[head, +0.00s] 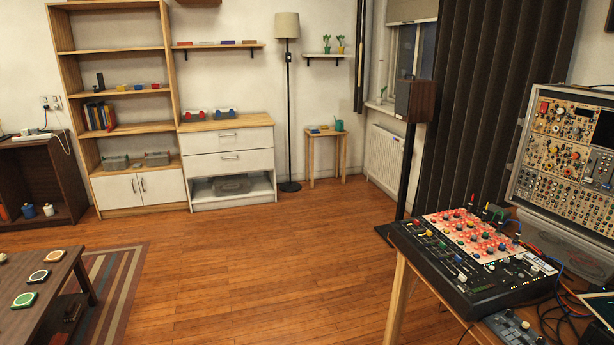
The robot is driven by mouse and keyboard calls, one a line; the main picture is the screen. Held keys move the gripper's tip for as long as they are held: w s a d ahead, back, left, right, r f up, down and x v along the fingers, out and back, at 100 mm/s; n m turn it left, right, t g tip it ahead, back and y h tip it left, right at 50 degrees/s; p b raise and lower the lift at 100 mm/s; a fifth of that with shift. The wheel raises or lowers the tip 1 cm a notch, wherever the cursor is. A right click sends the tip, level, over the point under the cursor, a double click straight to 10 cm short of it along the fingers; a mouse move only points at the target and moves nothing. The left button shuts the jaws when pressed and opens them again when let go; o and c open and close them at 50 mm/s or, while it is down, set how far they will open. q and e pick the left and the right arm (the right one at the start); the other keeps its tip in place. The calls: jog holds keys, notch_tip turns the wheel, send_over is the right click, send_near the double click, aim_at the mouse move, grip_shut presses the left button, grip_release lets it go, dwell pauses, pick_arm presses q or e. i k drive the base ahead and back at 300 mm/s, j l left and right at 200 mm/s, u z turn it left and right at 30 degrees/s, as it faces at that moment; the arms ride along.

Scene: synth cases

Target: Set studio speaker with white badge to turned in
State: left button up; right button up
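A studio speaker (423,101) with brown wood sides stands on top of a black floor stand (406,168), right of centre in the head view. Its darker face is on the left and its wood side is on the right. Neither of my grippers is in view.
A wooden table with a mixer (478,255) and a modular synth case (570,135) fills the right. A dark curtain (475,110) hangs behind the stand. A low table (60,272) is at left. The wooden floor (270,270) is clear in the middle.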

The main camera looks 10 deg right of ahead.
aim_at(414, 101)
jog(key=i, duration=2.15)
jog(key=i+j+z, duration=0.1)
jog(key=i+z, duration=0.3)
jog(key=i, duration=0.15)
jog(key=i+j+z, duration=0.25)
jog(key=i+z, duration=0.2)
jog(key=i+j+z, duration=0.8)
jog(key=i+j, duration=0.15)
jog(key=j, duration=0.2)
